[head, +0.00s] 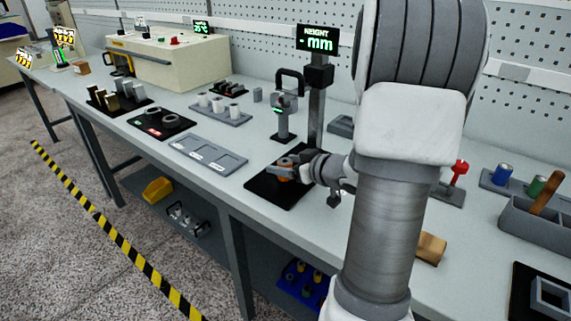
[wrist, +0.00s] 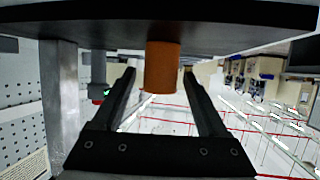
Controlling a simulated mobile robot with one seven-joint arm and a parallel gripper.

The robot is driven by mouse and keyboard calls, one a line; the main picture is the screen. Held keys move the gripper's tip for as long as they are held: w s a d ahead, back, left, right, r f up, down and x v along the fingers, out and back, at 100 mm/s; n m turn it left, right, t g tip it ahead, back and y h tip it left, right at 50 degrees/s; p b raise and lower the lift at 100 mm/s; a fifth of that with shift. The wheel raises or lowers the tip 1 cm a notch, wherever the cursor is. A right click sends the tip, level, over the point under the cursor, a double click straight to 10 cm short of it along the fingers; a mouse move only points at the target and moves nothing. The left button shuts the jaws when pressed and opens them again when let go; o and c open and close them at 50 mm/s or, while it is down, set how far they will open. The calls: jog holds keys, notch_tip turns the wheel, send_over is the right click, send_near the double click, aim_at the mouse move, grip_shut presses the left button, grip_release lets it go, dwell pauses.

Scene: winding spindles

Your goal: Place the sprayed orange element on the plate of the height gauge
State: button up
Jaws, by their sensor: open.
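The orange element (wrist: 162,66), a short cylinder, shows between my two fingers in the wrist view. One end meets the dark plate of the height gauge (wrist: 240,35), which fills the top of that picture. Gaps show between the element and both fingers. My gripper (wrist: 158,74) is open around it. In the head view, a little orange (head: 285,164) shows at my gripper (head: 287,172), over the black plate (head: 268,194); my gripper hides most of it.
The gauge's column (head: 316,110) rises close behind my gripper. A grey tray (head: 207,157) with empty recesses lies to the left. A small stand (head: 284,122) stands behind it. A red-topped fixture (head: 458,173) and a tan block (head: 431,248) are to the right of my arm.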

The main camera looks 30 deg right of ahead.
jog(key=shift+r, duration=0.1)
jog(key=shift+r, duration=0.25)
jog(key=p+v, duration=0.3)
jog(key=v, duration=0.9)
jog(key=shift+f+p, duration=0.25)
jog(key=shift+p, duration=0.15)
